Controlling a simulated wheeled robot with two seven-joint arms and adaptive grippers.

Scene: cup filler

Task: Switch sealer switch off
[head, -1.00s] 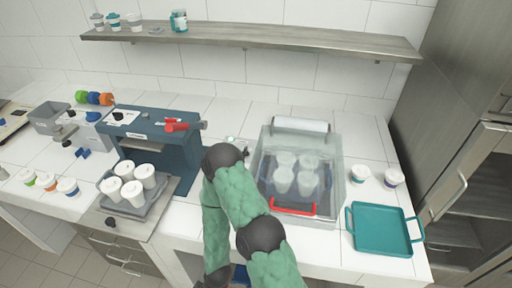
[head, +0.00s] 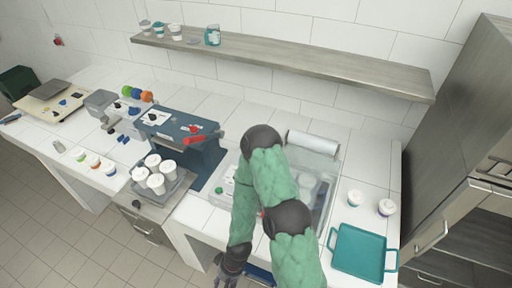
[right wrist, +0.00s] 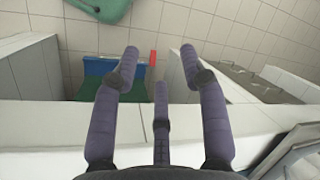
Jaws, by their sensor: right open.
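The sealer is a clear-sided box with a white film roll (head: 313,142) along its back, and cups stand inside it. My right arm hides much of its left and front. A small green knob or button (head: 219,190) shows left of the arm; I cannot tell whether it is the sealer switch or what position it is in. My right gripper (head: 230,276) hangs low in front of the counter, well away from the sealer top. In the right wrist view the right gripper (right wrist: 160,58) is open and empty, above the floor by the counter edge. My left gripper is out of view.
A blue cup-filling machine (head: 190,125) stands left, with a tray of white cups (head: 184,182) before it. A teal tray (head: 358,252) and lidded cups (head: 386,207) are at right. A blue-green bin (right wrist: 98,82) stands below the counter edge.

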